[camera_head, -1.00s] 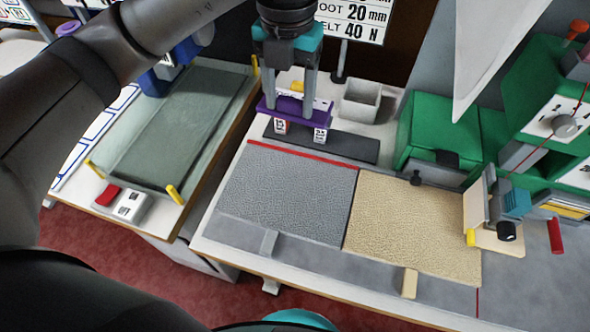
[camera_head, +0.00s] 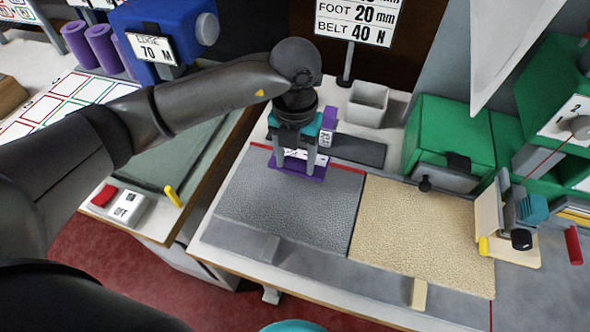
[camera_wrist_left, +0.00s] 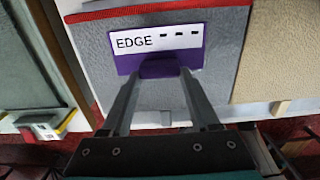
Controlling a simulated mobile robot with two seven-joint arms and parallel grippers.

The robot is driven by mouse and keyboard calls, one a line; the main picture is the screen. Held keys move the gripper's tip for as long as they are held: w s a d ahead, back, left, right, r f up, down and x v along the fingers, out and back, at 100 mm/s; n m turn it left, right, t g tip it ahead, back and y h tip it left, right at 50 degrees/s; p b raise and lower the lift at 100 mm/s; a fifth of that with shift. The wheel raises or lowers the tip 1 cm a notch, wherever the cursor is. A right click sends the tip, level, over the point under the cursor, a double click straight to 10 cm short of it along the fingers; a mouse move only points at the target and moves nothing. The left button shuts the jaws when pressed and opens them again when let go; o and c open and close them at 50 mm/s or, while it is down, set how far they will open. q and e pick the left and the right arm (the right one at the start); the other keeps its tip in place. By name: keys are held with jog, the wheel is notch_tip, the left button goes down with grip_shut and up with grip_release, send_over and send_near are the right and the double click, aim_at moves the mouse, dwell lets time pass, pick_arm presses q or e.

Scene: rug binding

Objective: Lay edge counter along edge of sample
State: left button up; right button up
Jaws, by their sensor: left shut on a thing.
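The edge counter (camera_head: 305,172) is a purple piece with a white label reading "EDGE" and dashes in the left wrist view (camera_wrist_left: 185,36). My left gripper (camera_head: 297,158) is shut on it by its purple grip, with both fingers visible in the wrist view (camera_wrist_left: 158,72). The counter is over the grey textured sample (camera_head: 285,215), near its red edge (camera_head: 345,167). In the wrist view it lies roughly parallel to that edge, a little inside it. Whether it touches the sample I cannot tell. My right gripper is not in view.
A dark stand (camera_head: 360,150) behind the red edge holds another purple-and-white piece (camera_head: 328,122). A beige sample (camera_head: 420,228) adjoins the grey one. A grey cup (camera_head: 367,104), a green box (camera_head: 445,135) and a clamp-like device (camera_head: 515,215) stand beyond or to the right.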

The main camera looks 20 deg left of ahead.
aim_at(295, 171)
pick_arm(q)
notch_tip(295, 171, down, 4)
jog(key=shift+r+b, duration=0.15)
jog(key=shift+b, duration=0.2)
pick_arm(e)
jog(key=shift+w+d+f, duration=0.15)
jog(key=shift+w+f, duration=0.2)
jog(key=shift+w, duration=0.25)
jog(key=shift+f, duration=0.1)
pick_arm(q)
jog(key=o, duration=1.4)
jog(key=shift+o, duration=0.2)
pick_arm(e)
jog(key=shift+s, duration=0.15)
